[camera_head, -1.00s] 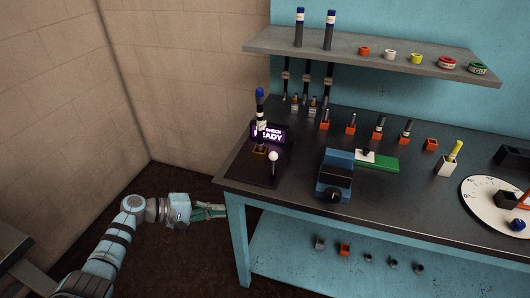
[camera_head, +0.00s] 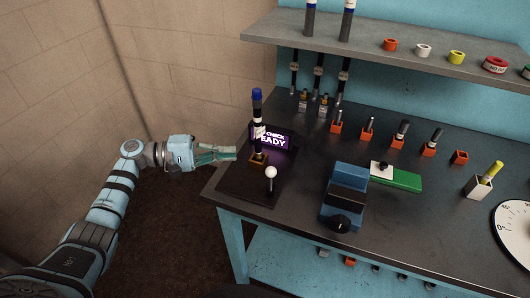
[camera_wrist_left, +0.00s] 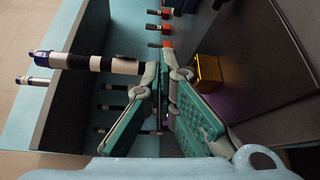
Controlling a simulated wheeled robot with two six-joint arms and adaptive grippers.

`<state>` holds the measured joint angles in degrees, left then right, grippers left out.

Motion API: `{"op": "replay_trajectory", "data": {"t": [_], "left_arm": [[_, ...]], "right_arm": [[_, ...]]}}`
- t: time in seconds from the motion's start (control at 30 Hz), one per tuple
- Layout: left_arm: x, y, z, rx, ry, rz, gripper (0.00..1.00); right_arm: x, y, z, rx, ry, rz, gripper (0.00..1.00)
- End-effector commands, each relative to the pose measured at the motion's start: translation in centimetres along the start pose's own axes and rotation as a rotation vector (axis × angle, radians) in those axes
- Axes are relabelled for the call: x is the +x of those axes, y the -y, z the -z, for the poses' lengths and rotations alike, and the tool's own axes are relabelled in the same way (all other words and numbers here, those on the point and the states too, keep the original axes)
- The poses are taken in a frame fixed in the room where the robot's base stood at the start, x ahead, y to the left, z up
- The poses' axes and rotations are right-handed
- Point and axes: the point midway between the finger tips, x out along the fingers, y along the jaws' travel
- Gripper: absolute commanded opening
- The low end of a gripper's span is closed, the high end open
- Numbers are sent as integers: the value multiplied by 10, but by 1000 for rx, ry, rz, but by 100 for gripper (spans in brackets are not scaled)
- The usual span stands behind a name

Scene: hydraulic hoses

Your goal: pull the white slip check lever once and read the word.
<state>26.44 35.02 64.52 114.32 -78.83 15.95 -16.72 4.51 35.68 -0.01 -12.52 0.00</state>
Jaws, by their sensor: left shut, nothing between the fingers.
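The slip check lever (camera_head: 270,186) with its white ball knob (camera_head: 271,172) stands upright on a dark plate near the bench's left end. Behind it a purple-lit sign (camera_head: 277,140) reads "CHECK" and "EADY"; an upright hose (camera_head: 257,108) with a blue cap hides its left part. The hose stands in a brass-coloured block (camera_head: 258,160), which also shows in the left wrist view (camera_wrist_left: 207,72). My left gripper (camera_head: 235,152) is shut and empty, left of the hose and apart from the lever. Its fingers (camera_wrist_left: 165,65) meet in the left wrist view. My right gripper is not in view.
A blue and black device (camera_head: 345,195) with a knob and a green block (camera_head: 402,180) sit right of the lever. Several orange sockets line the bench's back. A grey shelf (camera_head: 380,42) hangs above. The floor left of the bench is clear.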

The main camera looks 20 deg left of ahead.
Motion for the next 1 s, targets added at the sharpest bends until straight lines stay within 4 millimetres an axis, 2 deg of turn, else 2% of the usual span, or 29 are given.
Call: {"op": "replay_trajectory", "data": {"t": [0.2,0.37,0.53,0.77,0.87,1.0], "left_arm": [[2,0,0,0,1,1,0],[16,-1,0,0,0,-2,0],[50,-2,0,-2,1,-3,0],[100,-1,0,-1,1,-2,0],[94,-3,-17,-1,-1,4,0],[89,-2,-33,0,-1,2,0]], "right_arm": [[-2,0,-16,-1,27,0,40],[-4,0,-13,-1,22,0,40],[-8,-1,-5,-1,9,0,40],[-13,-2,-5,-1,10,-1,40],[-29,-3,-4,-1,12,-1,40],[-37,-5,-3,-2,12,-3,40]]}}
